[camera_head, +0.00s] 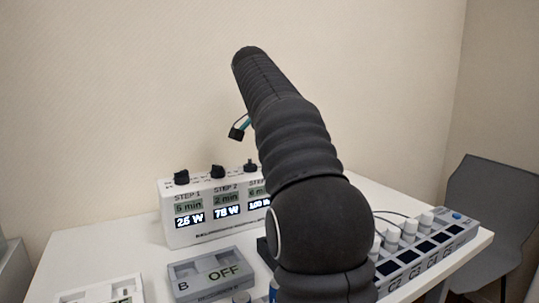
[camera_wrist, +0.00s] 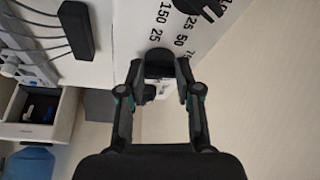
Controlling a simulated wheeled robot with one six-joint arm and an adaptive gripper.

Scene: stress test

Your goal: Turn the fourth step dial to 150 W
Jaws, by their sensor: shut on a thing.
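The white step box (camera_head: 212,239) stands on the table in the head view, with black dials on its top and lit displays on its front. STEP 1 reads 5 min, 25 W; STEP 2 reads 2 min and about 75 W. The third display is partly covered, and the fourth step is hidden behind my arm. In the wrist view my gripper (camera_wrist: 159,68) is shut on a black dial (camera_wrist: 158,58), one finger on each side. Printed numbers, including 150 and 25, show beside it. The dial's pointer cannot be made out. Another dial (camera_wrist: 203,5) is at the top edge.
A grey unit (camera_head: 440,245) with white knobs stands to the right. A white device (camera_head: 101,291) is at front left. A grey chair (camera_head: 490,220) stands beyond the table's right edge.

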